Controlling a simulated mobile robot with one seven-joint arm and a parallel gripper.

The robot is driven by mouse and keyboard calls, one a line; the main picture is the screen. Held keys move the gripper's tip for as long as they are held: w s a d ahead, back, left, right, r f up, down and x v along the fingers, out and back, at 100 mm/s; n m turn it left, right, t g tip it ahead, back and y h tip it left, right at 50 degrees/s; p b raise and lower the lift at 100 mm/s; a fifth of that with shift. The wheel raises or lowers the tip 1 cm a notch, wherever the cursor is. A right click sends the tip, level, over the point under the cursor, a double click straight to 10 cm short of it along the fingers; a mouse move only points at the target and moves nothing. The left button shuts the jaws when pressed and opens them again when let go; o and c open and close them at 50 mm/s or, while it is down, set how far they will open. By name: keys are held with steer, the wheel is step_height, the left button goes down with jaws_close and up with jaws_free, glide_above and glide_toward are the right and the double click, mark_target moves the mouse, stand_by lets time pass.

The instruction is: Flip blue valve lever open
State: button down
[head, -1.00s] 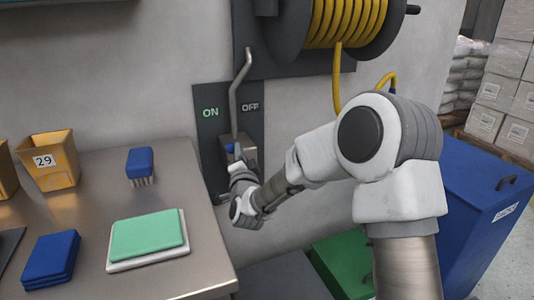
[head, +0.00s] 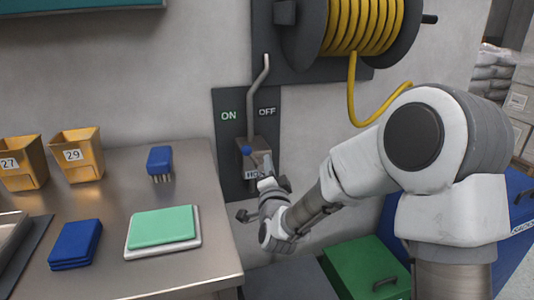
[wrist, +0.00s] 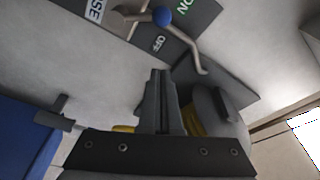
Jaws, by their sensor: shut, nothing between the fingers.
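In the wrist view the blue knob (wrist: 162,15) is near the top edge, between the ON and OFF labels. My gripper (head: 264,160) is just right of and below the knob in the head view, partly covering the box. In the wrist view its fingers (wrist: 159,73) are together and empty, apart from the knob.
A steel table (head: 110,210) stands left, with a blue brush (head: 160,160), green pad (head: 162,226), blue cloths (head: 76,244) and yellow bins (head: 77,158). A yellow hose reel (head: 362,25) hangs above right. A green bin (head: 365,268) and blue bin (head: 515,235) stand below right.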

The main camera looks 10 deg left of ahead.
steer(key=shift+v, duration=1.6)
steer(key=s+d+r+n+g+h, duration=0.1)
steer(key=s+d+n+g, duration=0.3)
steer(key=s+d, duration=0.5)
steer(key=s+d+n+g+h, duration=0.1)
steer(key=s+d+n+g, duration=0.3)
steer(key=s, duration=0.8)
steer(key=s+d+r+n+g+h, duration=0.1)
steer(key=s+d+n+g+h, duration=0.15)
steer(key=s+d+g, duration=0.6)
step_height(320, 180, up, 22)
steer(key=s+a+t+p, duration=0.1)
steer(key=t+p, duration=0.2)
steer(key=p, duration=2)
steer(key=shift+s+a+r+y, duration=0.2)
steer(key=shift+s+a+y, duration=0.05)
steer(key=shift+s+y, duration=0.2)
